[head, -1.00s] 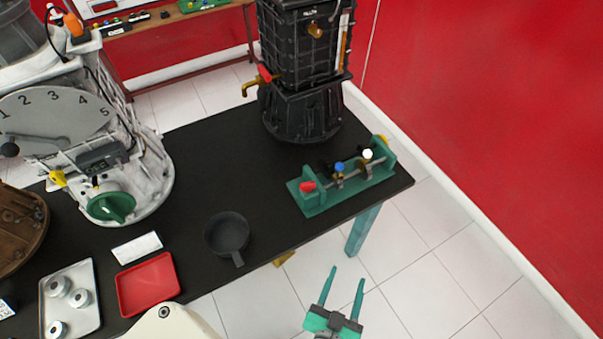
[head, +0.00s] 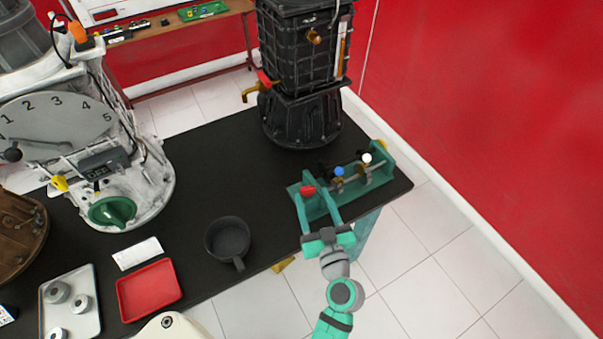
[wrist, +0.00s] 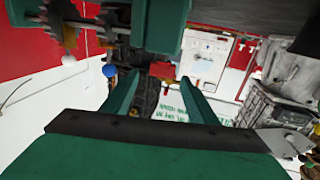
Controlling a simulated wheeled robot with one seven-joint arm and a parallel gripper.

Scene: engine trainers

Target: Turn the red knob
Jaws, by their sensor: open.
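The red knob (head: 307,191) is at the left end of a green bench fixture (head: 352,193) near the table's front right edge. My gripper (head: 313,196) has come in from the front, its two green fingers open and pointing at the knob. In the wrist view the red knob (wrist: 187,69) shows between and just beyond the fingertips (wrist: 160,80). I cannot tell whether either finger touches it. A blue knob (head: 339,171) and a white knob (head: 367,158) sit farther right on the same fixture.
A black ribbed engine block (head: 300,110) with a red-handled brass tap (head: 264,79) stands behind the fixture. A dark pan (head: 227,236), a red tray (head: 148,290) and a white machine with a green dial (head: 112,210) are to the left. The table's middle is clear.

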